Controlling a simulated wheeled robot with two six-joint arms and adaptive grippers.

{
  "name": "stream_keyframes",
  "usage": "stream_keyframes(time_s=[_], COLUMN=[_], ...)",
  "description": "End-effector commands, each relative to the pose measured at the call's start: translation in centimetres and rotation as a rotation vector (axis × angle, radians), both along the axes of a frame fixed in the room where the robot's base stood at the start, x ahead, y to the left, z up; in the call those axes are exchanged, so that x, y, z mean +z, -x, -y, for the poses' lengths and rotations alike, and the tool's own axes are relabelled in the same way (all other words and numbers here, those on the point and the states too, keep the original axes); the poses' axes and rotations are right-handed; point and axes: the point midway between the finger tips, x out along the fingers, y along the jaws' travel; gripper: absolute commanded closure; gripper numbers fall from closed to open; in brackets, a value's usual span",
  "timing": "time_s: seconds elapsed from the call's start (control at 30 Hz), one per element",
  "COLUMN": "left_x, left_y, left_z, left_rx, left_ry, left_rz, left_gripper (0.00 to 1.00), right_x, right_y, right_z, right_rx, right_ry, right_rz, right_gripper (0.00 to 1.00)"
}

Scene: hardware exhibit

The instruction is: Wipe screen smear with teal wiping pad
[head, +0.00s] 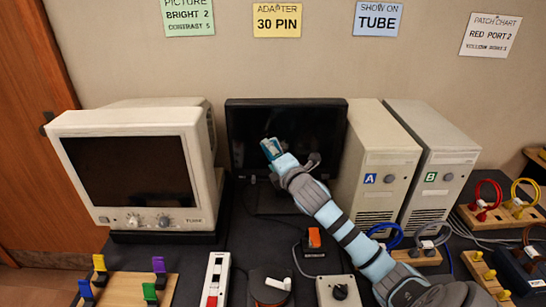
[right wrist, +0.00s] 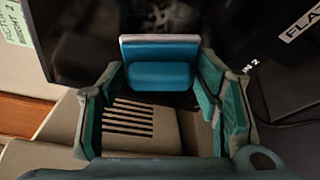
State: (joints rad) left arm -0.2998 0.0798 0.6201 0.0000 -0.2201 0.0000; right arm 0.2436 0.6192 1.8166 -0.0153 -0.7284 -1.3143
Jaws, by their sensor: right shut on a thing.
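The flat black screen (head: 305,128) stands at the back between the cream tube monitor and the beige computer towers. My right gripper (head: 277,160) is in front of its left half, shut on the teal wiping pad (head: 270,148). In the right wrist view, the pad (right wrist: 160,70) shows as a blue-teal block with a pale back plate, between the two fingers. The pad is close to the dark screen (right wrist: 215,20); I cannot tell if it touches. Faint grey patches show on the screen left of the pad, and I cannot tell whether they are the smear. My left gripper is out of view.
The tube monitor (head: 130,135) stands left of the screen. Tower A (head: 375,150) and tower B (head: 432,160) stand close on its right. Switches, coloured plugs and cables fill the table's front, including an orange rocker switch (head: 314,238) below the screen.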

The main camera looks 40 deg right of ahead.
Motion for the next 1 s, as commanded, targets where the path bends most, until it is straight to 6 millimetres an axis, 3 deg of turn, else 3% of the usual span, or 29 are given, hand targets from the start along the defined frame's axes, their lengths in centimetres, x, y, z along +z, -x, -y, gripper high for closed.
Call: stream_keyframes(time_s=[0.7, 1.0], left_x=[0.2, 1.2], left_y=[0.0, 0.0], left_z=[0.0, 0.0], left_rx=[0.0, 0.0], left_ry=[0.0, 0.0], left_rz=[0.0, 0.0], left_gripper=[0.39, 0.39], right_x=[0.1, 0.2], right_y=[-1.1, 0.9], right_z=[0.8, 3.2], right_rx=[0.001, -0.001], right_ry=[0.0, 0.006], right_rz=[0.002, -0.002], right_gripper=[0.74, 0.74])
